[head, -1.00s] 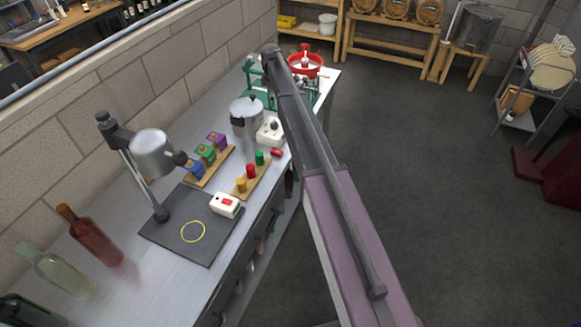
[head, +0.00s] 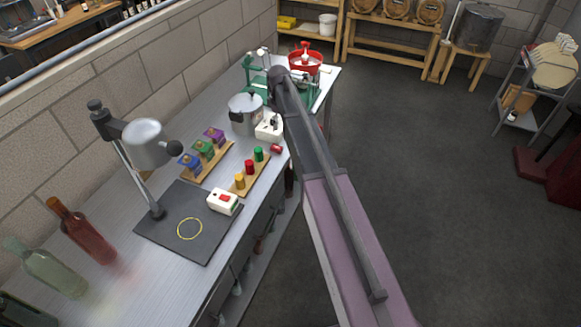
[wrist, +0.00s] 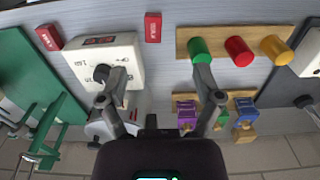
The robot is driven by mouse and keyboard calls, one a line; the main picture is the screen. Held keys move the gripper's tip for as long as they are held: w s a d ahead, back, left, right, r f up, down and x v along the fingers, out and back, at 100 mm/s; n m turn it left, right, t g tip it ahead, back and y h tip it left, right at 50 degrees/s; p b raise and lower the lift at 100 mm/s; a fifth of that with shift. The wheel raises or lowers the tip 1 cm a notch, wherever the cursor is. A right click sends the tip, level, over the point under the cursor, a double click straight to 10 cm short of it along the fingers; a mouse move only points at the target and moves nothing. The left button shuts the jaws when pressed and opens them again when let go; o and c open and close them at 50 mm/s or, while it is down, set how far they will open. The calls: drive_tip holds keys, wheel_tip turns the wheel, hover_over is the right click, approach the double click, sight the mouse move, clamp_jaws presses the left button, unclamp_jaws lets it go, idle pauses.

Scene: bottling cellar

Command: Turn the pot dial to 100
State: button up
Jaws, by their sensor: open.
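The pot dial is a black knob (wrist: 102,73) on a white control box (wrist: 88,57) with a dark display showing red marks, in the upper left of the wrist view. I cannot read the display. In the head view the white box (head: 269,126) stands beside the silver pot (head: 244,116), partly behind my arm. My gripper (wrist: 154,86) is open and empty. Its left finger overlaps the box near the knob in the picture; its right finger overlaps the green peg. I cannot tell whether the left finger touches the box. In the head view my arm hides most of the gripper.
A wooden strip (wrist: 221,33) carries green, red and yellow pegs. Coloured blocks stand on another board (head: 207,166). A red block (wrist: 153,27) lies beside the box. A green frame (wrist: 28,75), lamp (head: 147,143) and switch box (head: 223,200) share the bench.

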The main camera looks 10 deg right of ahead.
drive_tip(key=s+f+m+b, duration=0.2)
drive_tip(key=s+m, duration=0.1)
drive_tip(key=s, duration=0.5)
drive_tip(key=s+f+m+b, duration=0.2)
drive_tip(key=s+f+b, duration=0.1)
drive_tip(key=s, duration=0.6)
drive_tip(key=shift+f+m, duration=0.25)
drive_tip(key=shift+m, duration=0.15)
drive_tip(key=s+m, duration=0.4)
drive_tip(key=s, duration=1)
drive_tip(key=shift+s+m, duration=0.3)
drive_tip(key=shift+m, duration=0.1)
